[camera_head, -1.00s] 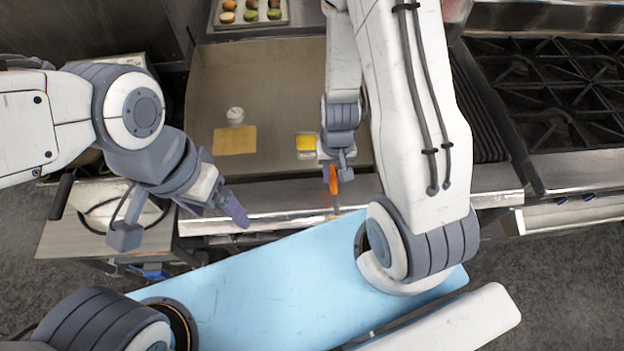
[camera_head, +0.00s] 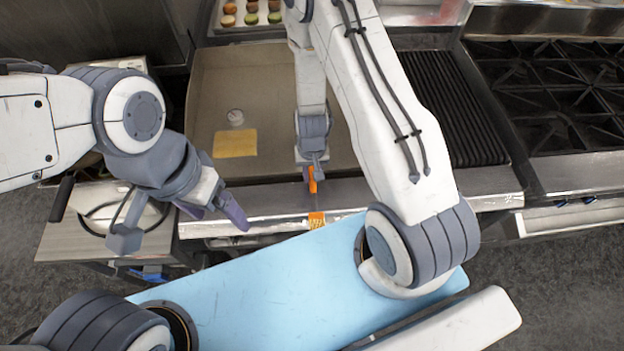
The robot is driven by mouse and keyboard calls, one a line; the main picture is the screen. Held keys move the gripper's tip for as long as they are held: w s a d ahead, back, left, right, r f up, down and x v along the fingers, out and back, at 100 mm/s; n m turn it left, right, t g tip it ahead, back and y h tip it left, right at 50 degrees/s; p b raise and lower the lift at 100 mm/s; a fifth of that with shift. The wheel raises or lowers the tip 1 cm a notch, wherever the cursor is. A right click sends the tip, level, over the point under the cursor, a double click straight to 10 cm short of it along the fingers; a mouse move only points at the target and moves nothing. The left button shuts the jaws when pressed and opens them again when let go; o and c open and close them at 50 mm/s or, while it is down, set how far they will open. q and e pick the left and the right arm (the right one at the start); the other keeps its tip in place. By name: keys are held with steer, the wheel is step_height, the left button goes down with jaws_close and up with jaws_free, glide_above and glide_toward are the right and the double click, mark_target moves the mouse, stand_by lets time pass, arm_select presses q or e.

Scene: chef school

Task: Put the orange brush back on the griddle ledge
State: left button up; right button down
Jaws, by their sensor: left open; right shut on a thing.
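The orange brush (camera_head: 313,184) is in my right gripper (camera_head: 312,172), which is shut on its handle. The brush points down toward the front of the griddle, with its orange head (camera_head: 316,219) over the front metal ledge (camera_head: 262,199). I cannot tell whether the head touches the ledge. The griddle (camera_head: 275,95) is a wide brownish plate behind the ledge, and my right arm covers part of it. My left gripper (camera_head: 222,213) is open and empty, over the left part of the ledge.
A yellow square (camera_head: 235,143) and a small white round thing (camera_head: 235,117) lie on the griddle's left half. A tray of small round items (camera_head: 250,17) is behind. A ribbed grill (camera_head: 450,105) and black burners (camera_head: 560,90) are to the right.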

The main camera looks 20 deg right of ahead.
steer(key=shift+f, duration=0.5)
steer(key=shift+r, duration=0.15)
steer(key=c, duration=0.7)
jaws_free()
arm_select(q)
steer(key=shift+f, duration=0.35)
